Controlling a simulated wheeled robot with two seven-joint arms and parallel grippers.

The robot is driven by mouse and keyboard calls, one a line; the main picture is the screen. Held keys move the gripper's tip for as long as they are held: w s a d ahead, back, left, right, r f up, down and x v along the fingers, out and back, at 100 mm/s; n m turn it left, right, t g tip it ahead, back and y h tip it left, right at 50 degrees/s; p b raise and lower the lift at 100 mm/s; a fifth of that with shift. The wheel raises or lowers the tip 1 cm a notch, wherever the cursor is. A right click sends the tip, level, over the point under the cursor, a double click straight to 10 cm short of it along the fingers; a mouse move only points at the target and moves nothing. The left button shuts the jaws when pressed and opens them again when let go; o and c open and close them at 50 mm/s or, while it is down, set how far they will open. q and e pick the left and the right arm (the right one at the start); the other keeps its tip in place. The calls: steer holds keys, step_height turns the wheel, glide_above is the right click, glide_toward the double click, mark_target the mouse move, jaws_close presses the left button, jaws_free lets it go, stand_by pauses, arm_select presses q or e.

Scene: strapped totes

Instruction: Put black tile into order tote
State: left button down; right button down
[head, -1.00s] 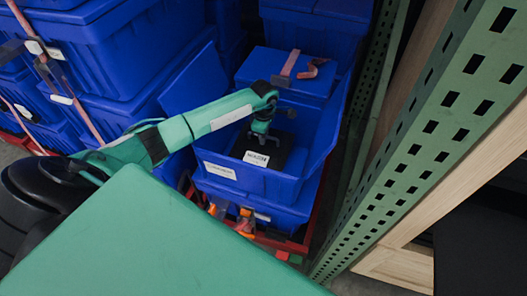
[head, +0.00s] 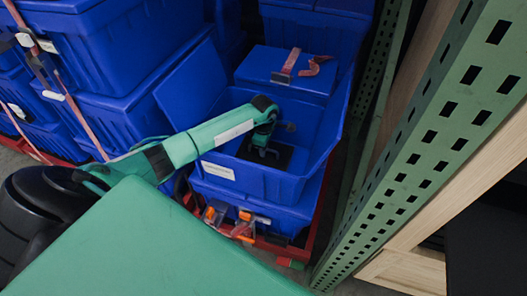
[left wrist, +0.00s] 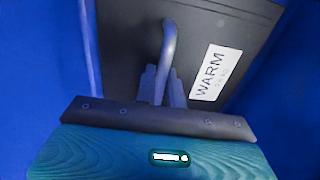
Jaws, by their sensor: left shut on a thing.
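The black tile (head: 284,158) is inside an open blue tote (head: 250,180), low between its walls. In the left wrist view the tile (left wrist: 128,45) has a loop handle (left wrist: 169,50) and a white label reading "WARM". My left gripper (head: 262,150) reaches down into the tote over the tile. In the left wrist view its fingers (left wrist: 164,85) are shut on the handle. The tote carries a white label on its front wall. Whether the tile touches the tote floor cannot be told. My right gripper is not in view.
A closed blue tote (head: 285,68) with a red strap stands behind the open one. Strapped blue totes (head: 140,110) are stacked at left. A green perforated rack post (head: 420,150) stands close on the right. Orange buckles (head: 240,225) hang below the tote.

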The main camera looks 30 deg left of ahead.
arm_select(q)
steer(key=c, duration=1.5)
jaws_free()
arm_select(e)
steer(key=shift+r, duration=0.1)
arm_select(q)
steer(key=shift+r, duration=0.1)
